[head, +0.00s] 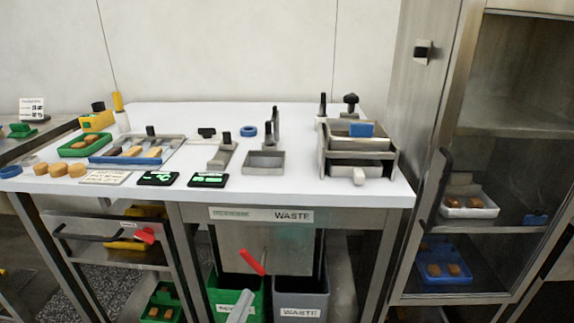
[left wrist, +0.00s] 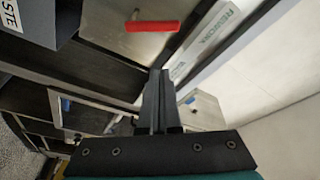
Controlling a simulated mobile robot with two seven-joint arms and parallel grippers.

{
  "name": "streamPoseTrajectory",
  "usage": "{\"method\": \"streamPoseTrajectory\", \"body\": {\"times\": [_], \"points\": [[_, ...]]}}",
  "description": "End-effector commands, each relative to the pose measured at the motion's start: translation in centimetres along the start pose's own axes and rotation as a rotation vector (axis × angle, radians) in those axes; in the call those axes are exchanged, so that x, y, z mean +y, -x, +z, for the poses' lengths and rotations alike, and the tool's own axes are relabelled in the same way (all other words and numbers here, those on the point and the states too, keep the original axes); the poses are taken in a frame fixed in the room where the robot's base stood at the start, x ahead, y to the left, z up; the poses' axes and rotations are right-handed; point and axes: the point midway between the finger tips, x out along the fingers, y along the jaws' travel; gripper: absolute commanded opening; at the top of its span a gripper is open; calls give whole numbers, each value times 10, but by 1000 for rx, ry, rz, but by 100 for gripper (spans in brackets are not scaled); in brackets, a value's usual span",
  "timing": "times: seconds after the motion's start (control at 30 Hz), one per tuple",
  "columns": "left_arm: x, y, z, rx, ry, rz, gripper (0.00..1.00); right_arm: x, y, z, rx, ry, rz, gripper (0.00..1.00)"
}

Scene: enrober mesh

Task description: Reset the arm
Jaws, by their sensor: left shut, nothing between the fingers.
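My left gripper (head: 249,292) pokes in at the bottom of the head view as a narrow grey bar, tilted up to the right, in front of the green bin. In the left wrist view its dark fingers (left wrist: 160,88) are together, with nothing between them. The fingers point toward the metal panel under the table. The panel's red handle (head: 251,261) lies above the gripper in the head view. It also shows beyond the fingertips in the left wrist view (left wrist: 152,26). The rest of my left arm is out of the head view. My right gripper is not in view.
The white table (head: 300,194) carries trays, scales and a metal rack (head: 328,172). Below are a green bin (head: 216,287) and a grey waste bin (head: 301,298). A drawer cart (head: 97,228) stands left, and an open-fronted steel cabinet (head: 420,180) right.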

Motion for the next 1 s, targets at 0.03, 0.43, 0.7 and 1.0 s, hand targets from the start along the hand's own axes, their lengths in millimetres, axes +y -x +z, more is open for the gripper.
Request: {"method": "streamPoseTrajectory", "body": {"times": [0.03, 0.43, 0.7, 1.0], "points": [[8, 4, 8, -34, 28, 33, 0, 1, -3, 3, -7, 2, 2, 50], [130, 125, 117, -602, 422, 405, 0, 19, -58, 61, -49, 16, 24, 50], [176, 273, 160, -1086, 625, 566, 0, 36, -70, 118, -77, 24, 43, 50], [181, 385, 168, -1436, 717, 613, 0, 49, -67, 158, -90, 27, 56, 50]]}}
